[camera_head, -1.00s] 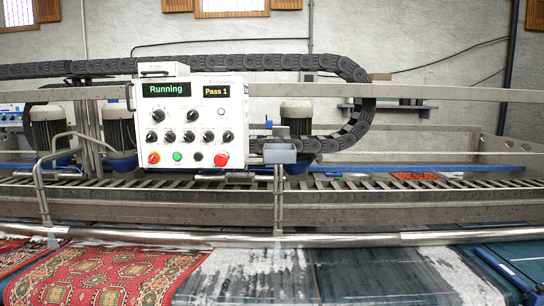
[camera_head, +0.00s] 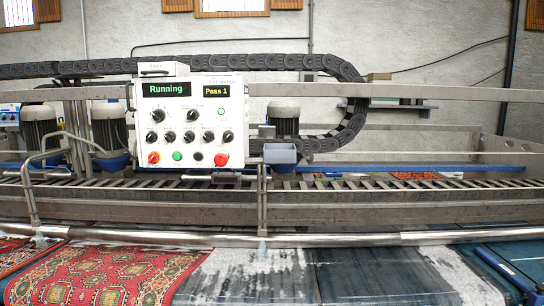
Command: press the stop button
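The white control panel (camera_head: 192,122) stands left of the middle. Its left screen (camera_head: 166,90) reads "Running" and its right screen (camera_head: 216,92) reads "Pass 1". Along its bottom edge are a red button at the left (camera_head: 153,158), a green button (camera_head: 177,155), a black knob or button (camera_head: 198,156) and a red button at the right (camera_head: 221,160). The labels are too small to read, so I cannot tell which red one is the stop button. My gripper is not in view.
Several black knobs (camera_head: 190,136) sit above the buttons. Behind the panel are motors (camera_head: 40,127), a cable chain (camera_head: 300,62) and steel rails. A red patterned rug (camera_head: 105,276) and a dark, foamy wet one (camera_head: 260,277) lie in front. Nothing visibly covers the panel's face.

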